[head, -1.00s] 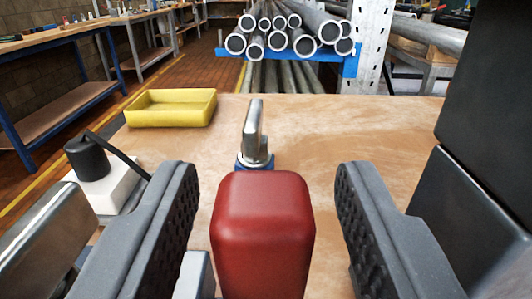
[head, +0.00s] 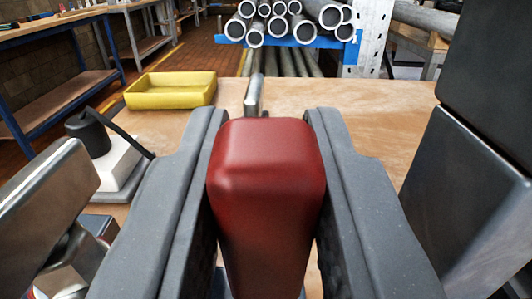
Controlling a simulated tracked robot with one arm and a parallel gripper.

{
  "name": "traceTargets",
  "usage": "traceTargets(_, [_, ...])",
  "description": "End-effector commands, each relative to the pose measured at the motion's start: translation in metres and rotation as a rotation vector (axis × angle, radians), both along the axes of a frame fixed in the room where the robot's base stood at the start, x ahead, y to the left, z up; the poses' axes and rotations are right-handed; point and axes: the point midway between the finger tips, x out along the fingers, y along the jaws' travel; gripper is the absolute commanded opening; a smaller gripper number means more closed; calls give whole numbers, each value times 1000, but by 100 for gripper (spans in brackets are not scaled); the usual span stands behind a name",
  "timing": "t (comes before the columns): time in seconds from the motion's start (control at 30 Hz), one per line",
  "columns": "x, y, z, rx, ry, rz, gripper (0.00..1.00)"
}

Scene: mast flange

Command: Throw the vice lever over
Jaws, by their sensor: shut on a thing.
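The red block-shaped grip (head: 266,170), which looks like the vice lever's handle, stands upright in the middle of the head view. My gripper (head: 266,150) is shut on it, one dark grey finger pressed to its left side and one to its right. A metal bar (head: 254,95) shows just behind the top of the red grip. The bar's base and the lower end of the red grip are hidden.
A wooden bench top (head: 385,130) lies behind, mostly clear. A yellow tray (head: 172,90) sits at its back left. A black cylinder on a white base (head: 120,165) stands at left. Metal pipes (head: 290,22) lie on a blue rack beyond. Large dark blocks (head: 460,190) fill the right.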

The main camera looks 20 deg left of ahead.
Motion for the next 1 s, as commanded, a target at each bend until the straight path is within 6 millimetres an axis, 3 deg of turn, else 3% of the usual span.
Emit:
traceTargets(0.6, [-42, -16, -15, 116, -352, -5, 0])
traceTargets(1.0, [-51, -18, -17, 145, -444, -4, 0])
